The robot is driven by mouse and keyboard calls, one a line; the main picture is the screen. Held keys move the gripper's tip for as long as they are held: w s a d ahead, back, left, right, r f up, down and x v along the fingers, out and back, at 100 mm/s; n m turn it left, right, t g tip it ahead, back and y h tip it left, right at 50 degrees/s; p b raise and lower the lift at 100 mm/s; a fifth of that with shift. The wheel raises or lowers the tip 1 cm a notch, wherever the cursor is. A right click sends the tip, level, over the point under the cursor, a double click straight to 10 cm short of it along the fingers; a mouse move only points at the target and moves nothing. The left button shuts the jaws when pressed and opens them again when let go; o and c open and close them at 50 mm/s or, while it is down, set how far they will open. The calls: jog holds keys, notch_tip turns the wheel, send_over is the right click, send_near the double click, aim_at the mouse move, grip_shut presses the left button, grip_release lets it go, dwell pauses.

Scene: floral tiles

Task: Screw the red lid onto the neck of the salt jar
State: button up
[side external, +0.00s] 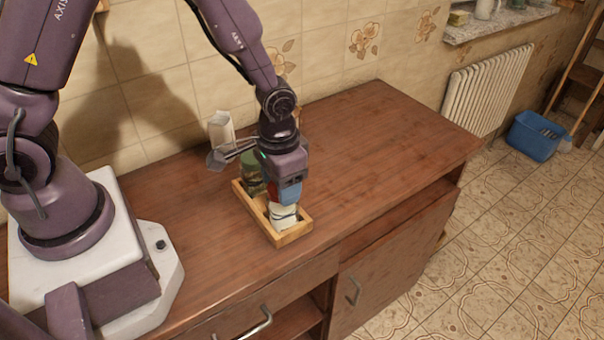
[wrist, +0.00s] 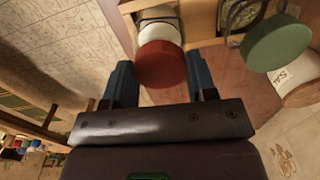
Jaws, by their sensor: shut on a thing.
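The red lid (wrist: 160,64) shows in the wrist view between my two blue fingers. My gripper (wrist: 161,84) is shut on it. Just beyond the lid is the white salt jar (wrist: 160,33), in line with it; the lid covers part of the jar, and I cannot tell whether the threads are engaged. In the side external view my gripper (side external: 284,196) points down over the white jar (side external: 284,216), which stands at the near end of a wooden tray (side external: 295,234). The lid is mostly hidden there by the fingers.
A green-lidded jar (wrist: 276,42) stands beside it in the tray; its dark green body (side external: 251,172) shows behind my gripper. A white carton (side external: 222,130) stands near the wall. The counter (side external: 390,150) to the right is clear.

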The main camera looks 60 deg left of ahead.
jog(key=m, duration=0.3)
jog(key=m, duration=0.3)
jog(key=shift+m, duration=1)
jog(key=m, duration=0.3)
jog(key=shift+m, duration=1)
